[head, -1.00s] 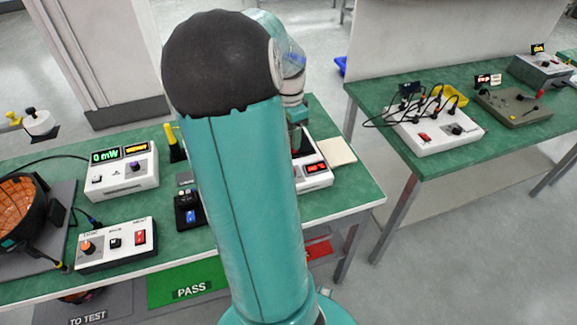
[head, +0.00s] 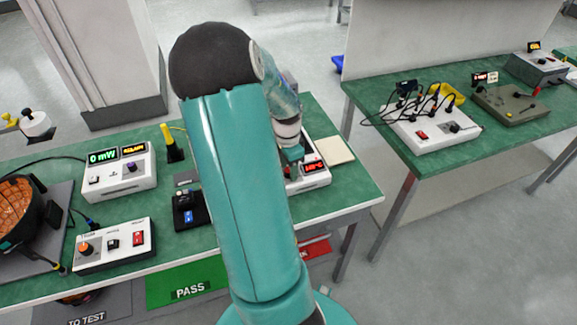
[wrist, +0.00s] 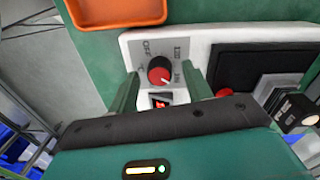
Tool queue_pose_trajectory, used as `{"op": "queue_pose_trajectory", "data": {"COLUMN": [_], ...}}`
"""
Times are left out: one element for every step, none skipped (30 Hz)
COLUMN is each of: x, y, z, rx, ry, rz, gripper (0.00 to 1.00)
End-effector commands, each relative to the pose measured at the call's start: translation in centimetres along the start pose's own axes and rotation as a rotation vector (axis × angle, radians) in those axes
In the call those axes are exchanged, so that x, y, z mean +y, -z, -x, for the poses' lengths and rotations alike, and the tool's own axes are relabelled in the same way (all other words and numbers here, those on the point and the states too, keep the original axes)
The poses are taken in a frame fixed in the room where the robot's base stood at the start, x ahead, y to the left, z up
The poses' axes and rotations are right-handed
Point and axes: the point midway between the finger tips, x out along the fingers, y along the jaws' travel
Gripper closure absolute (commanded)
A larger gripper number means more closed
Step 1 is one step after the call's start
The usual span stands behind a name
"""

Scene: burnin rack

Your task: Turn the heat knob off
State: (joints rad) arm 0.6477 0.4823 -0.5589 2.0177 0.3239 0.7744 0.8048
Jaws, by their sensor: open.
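The heat knob (wrist: 160,72) is a round red knob on a grey panel of a white heater unit (wrist: 200,35) in the wrist view. Printed marks ring it, with OFF at its upper left. Its pale pointer line appears turned toward the lower right, away from OFF. My gripper (wrist: 162,78) is open, with one teal finger on each side of the knob in the picture; contact cannot be told. A red display (wrist: 160,101) shows between the fingers. In the head view the heater unit (head: 316,181) is partly hidden by my arm, and the knob is not clear.
A red button (wrist: 224,93) and a black plate (wrist: 250,65) lie right of the knob. An orange tray (wrist: 115,8) is beyond. A white meter box (head: 122,175) and a switch box (head: 113,246) stand on the green bench. A pale pad (head: 336,151) lies beside the heater.

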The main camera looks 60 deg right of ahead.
Motion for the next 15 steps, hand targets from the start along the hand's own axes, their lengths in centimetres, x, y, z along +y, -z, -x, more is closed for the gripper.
{"op": "queue_pose_trajectory", "data": {"x": [0.0,0.0,0.01,0.0,0.01,0.0,0.0,0.01,0.0,0.0,0.0,0.0,0.0,0.0,0.0], "y": [0.0,0.0,0.0,0.0,0.0,0.0,0.0,0.0,0.0,0.0,0.0,0.0,0.0,0.0,0.0], "z": [0.01,0.01,0.02,0.02,0.02,0.02,0.03,0.03,0.03,0.03,0.04,0.04,0.04,0.04,0.04], "rx": [0.0,0.0,0.0,0.0,0.0,0.0,0.0,0.0,0.0,0.0,0.0,0.0,0.0,0.0,0.0], "ry": [0.0,0.0,0.0,0.0,0.0,0.0,0.0,0.0,0.0,0.0,0.0,0.0,0.0,0.0,0.0], "rz": [0.0,0.0,0.0,0.0,0.0,0.0,0.0,0.0,0.0,0.0,0.0,0.001,0.002,0.003,0.007], "gripper": [0.5,0.5,0.56,0.62,0.68,0.76,0.82,0.88,0.95,0.95,0.95,0.95,0.95,0.95,0.95]}}
